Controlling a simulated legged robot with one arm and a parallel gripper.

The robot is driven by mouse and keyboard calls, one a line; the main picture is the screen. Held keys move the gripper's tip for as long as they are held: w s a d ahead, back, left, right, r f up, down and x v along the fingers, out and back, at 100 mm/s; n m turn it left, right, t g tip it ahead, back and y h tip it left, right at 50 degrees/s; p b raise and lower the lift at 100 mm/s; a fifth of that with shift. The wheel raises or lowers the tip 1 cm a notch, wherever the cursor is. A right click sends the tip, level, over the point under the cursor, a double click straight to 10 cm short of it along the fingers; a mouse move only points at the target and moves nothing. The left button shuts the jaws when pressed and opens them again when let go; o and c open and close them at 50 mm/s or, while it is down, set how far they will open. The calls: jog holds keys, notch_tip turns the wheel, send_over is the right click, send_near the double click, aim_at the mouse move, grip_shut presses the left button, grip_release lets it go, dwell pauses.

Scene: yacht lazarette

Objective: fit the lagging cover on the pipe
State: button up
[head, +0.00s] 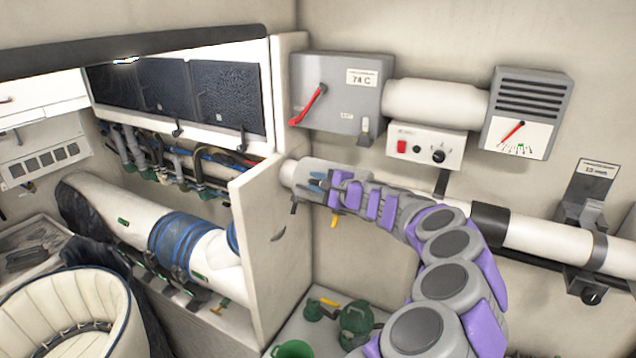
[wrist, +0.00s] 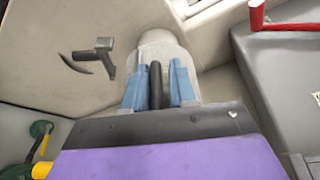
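The white pipe runs along the back wall from the right (head: 545,238) to the partition. Its left end carries a pale grey sleeve (head: 335,170), which looks like the lagging cover, with a rounded white end (head: 289,173) by the partition. My gripper (head: 318,186) is in front of this sleeve. In the wrist view my gripper (wrist: 158,85) has two blue fingers standing apart, with a dark upright bar (wrist: 155,86) between them. The pale cylinder (wrist: 165,48) lies just beyond the fingertips. Whether the fingers press on the bar is unclear. My arm hides the pipe's middle.
A grey box with a red lever (head: 338,95), a switch box (head: 425,146) and a gauge unit (head: 525,115) hang above the pipe. The partition (head: 262,245) is close on the left. Green fittings (head: 357,322) stand below. A clamp bracket (head: 588,210) holds the pipe at right.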

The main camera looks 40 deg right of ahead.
jog(key=o, duration=0.4)
jog(key=s+r, duration=0.1)
jog(key=s, duration=0.4)
jog(key=s+b, duration=0.1)
jog(key=s, duration=0.5)
jog(key=s+d+r, duration=0.1)
jog(key=s, duration=0.5)
jog(key=shift+r, duration=0.3)
